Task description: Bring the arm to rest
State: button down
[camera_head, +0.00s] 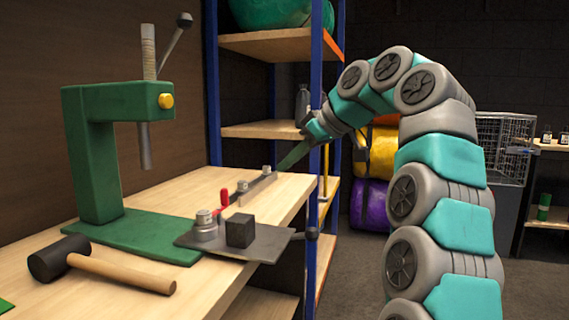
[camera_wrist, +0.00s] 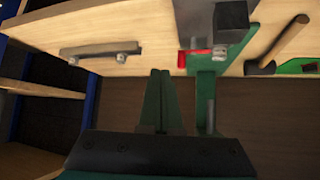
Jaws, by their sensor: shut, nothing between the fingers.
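My teal and grey arm rises on the right in the head view and bends over to the left. My gripper (camera_head: 282,166) points down and left at the far end of the workbench (camera_head: 180,195). In the wrist view its two dark green fingers (camera_wrist: 160,72) lie together, with nothing seen between them. In the head view the fingertips overlap the area just above a dark metal bar with knobs (camera_head: 258,187). I cannot tell the exact gap to it; in the wrist view the bar (camera_wrist: 98,49) lies up and left of the fingers.
A green press (camera_head: 90,150) stands on the bench at left. A mallet (camera_head: 110,272), a grey plate (camera_head: 265,245) with a black cube (camera_head: 239,231) and a red-handled clamp (camera_head: 224,197) lie in front. A blue-posted shelf (camera_head: 265,43) stands close behind my gripper. Open floor lies at right.

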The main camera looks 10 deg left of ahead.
dwell(0.3)
jog(key=s+d+f+m+g+h, duration=0.2)
jog(key=s+d+f, duration=0.6)
jog(key=s+f, duration=0.4)
jog(key=s+d+f+m+g+h, duration=0.2)
jog(key=s+d+f+m+h, duration=0.2)
jog(key=s+f, duration=0.9)
jog(key=s+d+f+m+g+h, duration=0.1)
jog(key=s+d+f+m, duration=0.5)
jog(key=s+d+f, duration=0.7)
jog(key=s+h, duration=0.1)
jog(key=s, duration=0.2)
jog(key=shift+s+f+m+g+h, duration=0.2)
jog(key=shift+s+m+g+h, duration=0.1)
jog(key=shift+m+g+h, duration=0.1)
